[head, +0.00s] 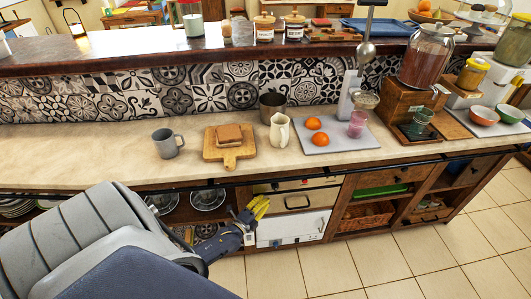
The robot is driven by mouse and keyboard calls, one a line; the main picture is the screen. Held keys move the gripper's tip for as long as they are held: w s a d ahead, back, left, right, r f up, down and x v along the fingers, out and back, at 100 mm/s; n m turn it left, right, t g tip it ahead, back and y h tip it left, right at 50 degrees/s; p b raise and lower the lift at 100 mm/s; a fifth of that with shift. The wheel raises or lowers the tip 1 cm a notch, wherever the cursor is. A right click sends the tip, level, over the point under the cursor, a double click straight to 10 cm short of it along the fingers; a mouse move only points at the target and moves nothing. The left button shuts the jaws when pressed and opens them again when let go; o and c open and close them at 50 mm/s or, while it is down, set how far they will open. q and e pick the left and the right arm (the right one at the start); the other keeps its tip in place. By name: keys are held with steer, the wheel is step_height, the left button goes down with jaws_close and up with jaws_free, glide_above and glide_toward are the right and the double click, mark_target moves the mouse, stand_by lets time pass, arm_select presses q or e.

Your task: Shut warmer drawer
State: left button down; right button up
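The warmer (318,182) is a cream unit built in under the counter, with small knobs on its top strip. A dark bar handle (297,203) shows below that strip. A white front panel (290,229) lies lower; how far the warmer drawer stands out is hard to tell from this angle. My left gripper (259,207), dark with yellow fingertips, is at the left edge of the warmer, beside the white panel and left of the handle. It covers part of that edge. Its finger gap and any contact are unclear. My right gripper is out of view.
The counter (90,150) overhangs the warmer and holds a grey mug (167,143), a bread board (216,155), a cream jug (280,131) and a tray with oranges (345,143). Open shelves with metal bowls (207,198) are left; a wicker basket (367,216) is right. Tiled floor is clear.

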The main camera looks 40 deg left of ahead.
arm_select(q)
steer(key=shift+a, duration=0.1)
steer(key=s+d, duration=0.4)
steer(key=s, duration=0.9)
steer(key=s+d+f+n+g, duration=0.2)
steer(key=s+f+n+g, duration=0.3)
steer(key=s+f, duration=0.5)
steer(key=s+d+f+n+g, duration=0.1)
steer(key=s+f+n+g, duration=0.45)
steer(key=f, duration=0.95)
steer(key=s+d+f+n+g, duration=0.1)
steer(key=s+d+f+g, duration=0.1)
steer(key=s, duration=0.5)
steer(key=s+d+f+n+g, duration=0.1)
steer(key=s+d+f+g, duration=0.1)
steer(key=s+d+f, duration=0.3)
steer(key=s+d+f+n+g+h, duration=0.1)
steer(key=s+d+f, duration=0.3)
steer(key=s, duration=0.4)
steer(key=shift+s+d+g, duration=0.25)
steer(key=shift+s+g, duration=0.15)
steer(key=shift+g, duration=0.15)
